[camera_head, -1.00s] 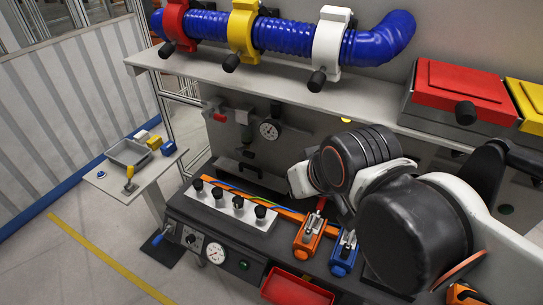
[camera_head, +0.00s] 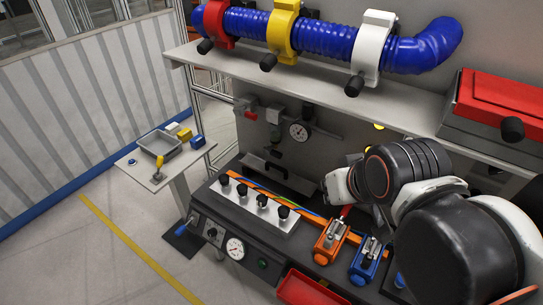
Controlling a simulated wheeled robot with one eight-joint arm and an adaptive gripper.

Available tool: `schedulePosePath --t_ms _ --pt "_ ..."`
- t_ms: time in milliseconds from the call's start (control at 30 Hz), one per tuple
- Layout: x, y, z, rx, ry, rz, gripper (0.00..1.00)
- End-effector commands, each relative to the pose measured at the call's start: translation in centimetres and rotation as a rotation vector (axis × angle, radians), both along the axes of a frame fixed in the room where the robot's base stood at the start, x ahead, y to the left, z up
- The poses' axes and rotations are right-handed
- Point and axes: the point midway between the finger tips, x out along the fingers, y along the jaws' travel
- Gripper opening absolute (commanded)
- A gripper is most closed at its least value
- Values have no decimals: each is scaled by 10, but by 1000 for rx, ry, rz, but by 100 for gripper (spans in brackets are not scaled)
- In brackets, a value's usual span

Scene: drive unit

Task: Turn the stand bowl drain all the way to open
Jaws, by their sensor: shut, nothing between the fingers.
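A small grey stand (camera_head: 199,158) is at the left, apart from the main bench. A shallow grey bowl or tray (camera_head: 159,142) sits on it. A small yellow-handled part (camera_head: 159,161) stands upright at the bowl's near side. It may be the drain handle, but its setting is too small to tell. My arm is at the right, over the bench and far from the stand. Its far end shows only as white and dark links, and my gripper is not visible.
The bench panel carries black knobs (camera_head: 283,212), a gauge (camera_head: 235,248), orange (camera_head: 330,240) and blue (camera_head: 366,262) clamps and a red tray (camera_head: 304,290). A shelf above holds a blue hose (camera_head: 330,38). Floor (camera_head: 85,250) is clear in front of the stand.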

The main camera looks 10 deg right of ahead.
Motion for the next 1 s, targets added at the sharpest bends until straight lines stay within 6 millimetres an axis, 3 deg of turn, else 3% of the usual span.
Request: schedulePosePath --t_ms 433,667,867,900,1000 --pt "0 0 0 0 0 0 0" --pt "14 -4 -5 -17 4 -21 50" --pt "64 -18 -18 -75 6 -102 95" --pt "76 -21 -21 -89 4 -120 100" --pt "107 -28 -29 -122 -3 -168 100"
